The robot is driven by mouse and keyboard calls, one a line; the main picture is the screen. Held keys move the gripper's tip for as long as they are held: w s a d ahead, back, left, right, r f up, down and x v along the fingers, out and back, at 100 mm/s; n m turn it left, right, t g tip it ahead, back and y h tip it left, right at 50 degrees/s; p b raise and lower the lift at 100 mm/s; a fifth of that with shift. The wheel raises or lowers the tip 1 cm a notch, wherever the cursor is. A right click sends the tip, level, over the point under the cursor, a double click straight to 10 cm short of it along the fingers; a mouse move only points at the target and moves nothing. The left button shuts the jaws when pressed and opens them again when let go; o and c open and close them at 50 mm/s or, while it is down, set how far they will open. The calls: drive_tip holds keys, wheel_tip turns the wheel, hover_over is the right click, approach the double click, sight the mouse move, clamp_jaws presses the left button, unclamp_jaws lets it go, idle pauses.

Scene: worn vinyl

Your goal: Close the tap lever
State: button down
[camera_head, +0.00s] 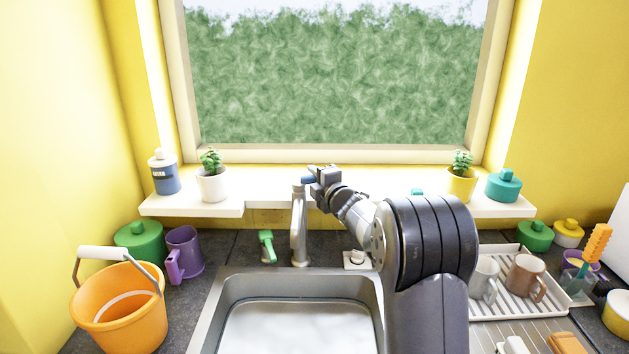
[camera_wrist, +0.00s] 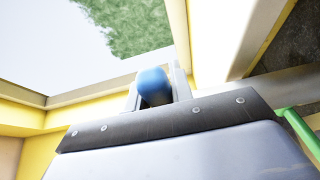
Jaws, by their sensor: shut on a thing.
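The grey tap (camera_head: 298,228) stands behind the sink (camera_head: 232,300). Its blue lever (camera_head: 307,180) is at the top of the tap, pointing to the right. My gripper (camera_head: 314,177) reaches it from the right and is shut on it. In the wrist view the blue lever end (camera_wrist: 154,84) sits between the two fingers of my gripper (camera_wrist: 155,90). The rest of the lever is hidden by the fingers and the gripper body. The lever's exact tilt is hard to tell.
A green-handled item (camera_head: 267,246) stands just left of the tap. The windowsill (camera_head: 265,190) with potted plants is close behind my gripper. An orange bucket (camera_head: 118,315) is at the left, and a dish rack (camera_head: 515,300) with mugs is at the right.

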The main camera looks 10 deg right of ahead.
drive_tip(key=shift+s+f+m+h+b, duration=0.15)
drive_tip(key=shift+h+b, duration=0.25)
drive_tip(key=shift+b, duration=0.5)
drive_tip(key=shift+s+m+h+b, duration=0.1)
drive_tip(key=shift+m+h+b, duration=0.25)
drive_tip(key=shift+b, duration=0.55)
drive_tip(key=shift+d, duration=0.1)
drive_tip(key=c, duration=1.2)
unclamp_jaws()
drive_tip(key=shift+c, duration=0.2)
drive_tip(key=s+d+b, duration=0.2)
drive_tip(key=s, duration=0.8)
drive_tip(key=shift+s+b, duration=0.3)
drive_tip(key=shift+b, duration=0.1)
drive_tip(key=shift+w+a, duration=0.1)
